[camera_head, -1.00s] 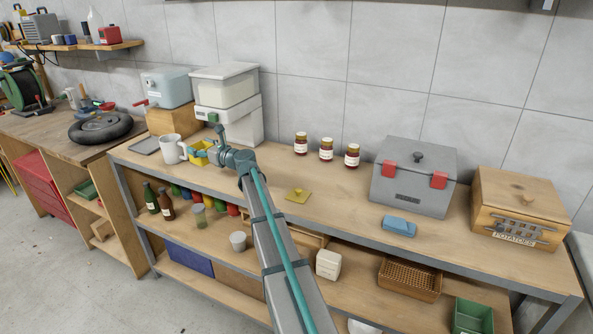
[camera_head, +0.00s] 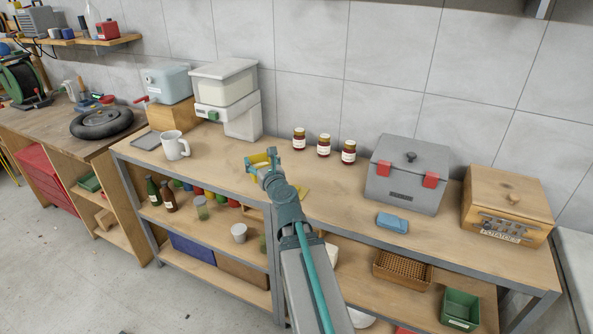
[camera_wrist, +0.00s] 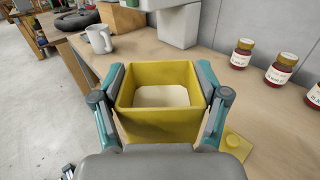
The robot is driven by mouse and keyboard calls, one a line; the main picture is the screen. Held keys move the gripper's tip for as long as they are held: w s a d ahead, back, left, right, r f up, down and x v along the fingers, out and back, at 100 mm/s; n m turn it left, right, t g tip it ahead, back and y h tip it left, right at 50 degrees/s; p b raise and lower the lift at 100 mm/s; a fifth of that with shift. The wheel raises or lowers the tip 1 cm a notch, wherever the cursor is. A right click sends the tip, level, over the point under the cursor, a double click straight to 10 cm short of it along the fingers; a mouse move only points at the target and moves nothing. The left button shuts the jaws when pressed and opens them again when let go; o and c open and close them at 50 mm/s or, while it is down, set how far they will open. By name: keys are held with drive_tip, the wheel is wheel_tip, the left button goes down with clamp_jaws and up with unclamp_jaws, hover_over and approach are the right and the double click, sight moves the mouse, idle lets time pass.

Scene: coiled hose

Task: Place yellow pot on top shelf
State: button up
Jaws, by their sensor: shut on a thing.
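The yellow pot (camera_wrist: 158,127) is a square open container with pale stuff inside at the bottom. My gripper (camera_wrist: 160,95) is shut on it, one finger on each side, in the wrist view. In the head view my gripper (camera_head: 263,163) holds the pot (camera_head: 258,158) over the worktop (camera_head: 235,165), in front of the white dispenser; whether it touches the worktop I cannot tell. The yellow lid (camera_wrist: 233,144) with a knob lies on the worktop right of the pot. In the head view my arm partly hides the lid (camera_head: 303,193).
A white mug (camera_head: 174,146) and the dispenser (camera_head: 228,100) stand at left. Several red jars (camera_head: 324,146) stand along the back. Lower shelves hold bottles and bins.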

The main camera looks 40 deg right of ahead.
drive_tip(key=shift+s+d+r+m+h, duration=0.1)
drive_tip(key=shift+s+d+m+h, duration=0.2)
drive_tip(key=shift+s+h, duration=0.15)
drive_tip(key=shift+d+r, duration=0.1)
drive_tip(key=shift+d, duration=0.1)
drive_tip(key=shift+w+d, duration=0.1)
drive_tip(key=shift+d, duration=0.05)
drive_tip(key=shift+h, duration=0.25)
drive_tip(key=w+d+f+b, duration=0.1)
drive_tip(key=w+f+b, duration=0.1)
drive_tip(key=w+f, duration=0.1)
drive_tip(key=w+d+f+b, duration=0.2)
drive_tip(key=w+f+b, duration=0.1)
drive_tip(key=w, duration=0.2)
drive_tip(key=w+d+f+b, duration=0.2)
drive_tip(key=w+f, duration=0.1)
drive_tip(key=w, duration=0.1)
drive_tip(key=shift+f+b, duration=0.1)
drive_tip(key=shift+b, duration=0.3)
drive_tip(key=shift+w+f, duration=0.15)
drive_tip(key=shift+f, duration=0.15)
drive_tip(key=shift+w+f+b, duration=0.15)
drive_tip(key=shift+f+b, duration=1.4)
drive_tip(key=shift+f, duration=0.05)
